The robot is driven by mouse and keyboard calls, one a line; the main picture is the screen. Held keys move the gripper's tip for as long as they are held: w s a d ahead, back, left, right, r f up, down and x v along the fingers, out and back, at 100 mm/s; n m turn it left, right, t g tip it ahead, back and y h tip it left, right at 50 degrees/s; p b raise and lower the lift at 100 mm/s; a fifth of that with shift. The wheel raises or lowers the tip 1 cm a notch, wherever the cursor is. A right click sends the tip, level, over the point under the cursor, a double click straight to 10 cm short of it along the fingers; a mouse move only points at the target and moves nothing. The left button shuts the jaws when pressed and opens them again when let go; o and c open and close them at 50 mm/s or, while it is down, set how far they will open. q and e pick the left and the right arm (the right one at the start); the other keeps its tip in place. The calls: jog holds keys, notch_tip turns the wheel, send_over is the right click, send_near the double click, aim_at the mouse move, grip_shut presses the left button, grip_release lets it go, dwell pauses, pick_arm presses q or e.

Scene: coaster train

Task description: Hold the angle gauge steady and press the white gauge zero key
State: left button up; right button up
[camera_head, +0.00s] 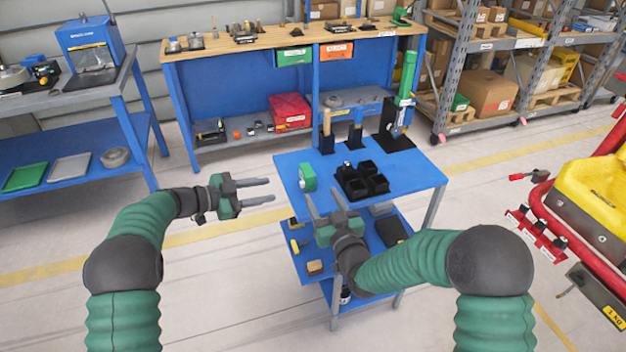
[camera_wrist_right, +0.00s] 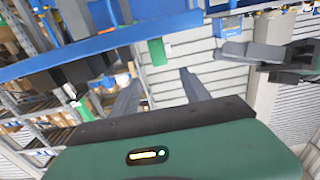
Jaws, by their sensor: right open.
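A small green block-like device (camera_head: 307,177), which looks like the angle gauge, stands upright at the left edge of the blue cart top (camera_head: 415,177). It also shows in the right wrist view (camera_wrist_right: 157,52), beyond my right fingers. I cannot make out the white zero key. My left gripper (camera_head: 271,190) is open and empty, left of the gauge and apart from it, its fingers pointing right. My right gripper (camera_head: 322,192) is open and empty at the front edge of the cart, just in front of the gauge. My left gripper also shows in the right wrist view (camera_wrist_right: 250,54).
A black divided tray (camera_head: 362,182) sits mid-cart, right of the gauge. Tool holders and a green upright tool (camera_head: 405,92) stand at the cart's back. Lower shelves hold small items. A yellow and red machine (camera_head: 590,195) stands at right. The floor left of the cart is free.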

aim_at(307, 169)
jog(key=x, duration=1.2)
jog(key=shift+w+a+f, duration=0.1)
jog(key=shift+w+a, duration=0.1)
jog(key=shift+w, duration=0.15)
